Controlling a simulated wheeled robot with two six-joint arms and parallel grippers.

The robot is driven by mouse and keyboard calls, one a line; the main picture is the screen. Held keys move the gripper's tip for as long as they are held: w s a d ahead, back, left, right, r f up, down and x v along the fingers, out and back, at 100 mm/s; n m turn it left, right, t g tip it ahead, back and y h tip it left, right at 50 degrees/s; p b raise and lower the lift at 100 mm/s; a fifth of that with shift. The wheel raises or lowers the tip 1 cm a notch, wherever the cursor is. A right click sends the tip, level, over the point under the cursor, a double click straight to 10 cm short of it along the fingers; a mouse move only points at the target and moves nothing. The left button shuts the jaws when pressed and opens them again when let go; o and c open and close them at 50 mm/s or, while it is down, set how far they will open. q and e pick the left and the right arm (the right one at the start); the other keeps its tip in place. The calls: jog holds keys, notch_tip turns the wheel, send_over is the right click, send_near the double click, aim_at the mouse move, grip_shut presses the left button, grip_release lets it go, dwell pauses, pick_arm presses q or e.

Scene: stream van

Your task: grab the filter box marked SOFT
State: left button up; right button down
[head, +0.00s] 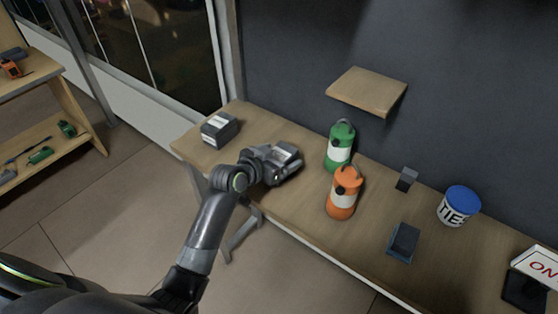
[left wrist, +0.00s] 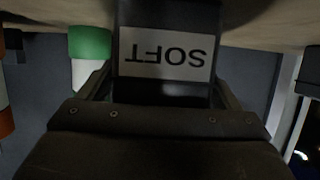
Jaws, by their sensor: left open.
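The filter box marked SOFT (left wrist: 166,52) is dark with a white label, and its lettering appears upside down in the left wrist view. It fills the space between the fingers of my left gripper (left wrist: 163,92), which is open around it. In the head view my left gripper (head: 284,161) is over the table near its front edge, and the box (head: 285,149) is partly hidden by it. A second dark box (head: 220,129) with a pale label stands at the table's left end; its marking is too small to read. My right gripper is out of view.
A green bottle (head: 339,147) and an orange bottle (head: 343,193) stand just right of my left gripper on the wooden table (head: 300,207). A small shelf (head: 367,90) juts from the wall.

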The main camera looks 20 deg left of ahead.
pick_arm(q)
jog(key=shift+w, duration=0.1)
jog(key=c, duration=1.2)
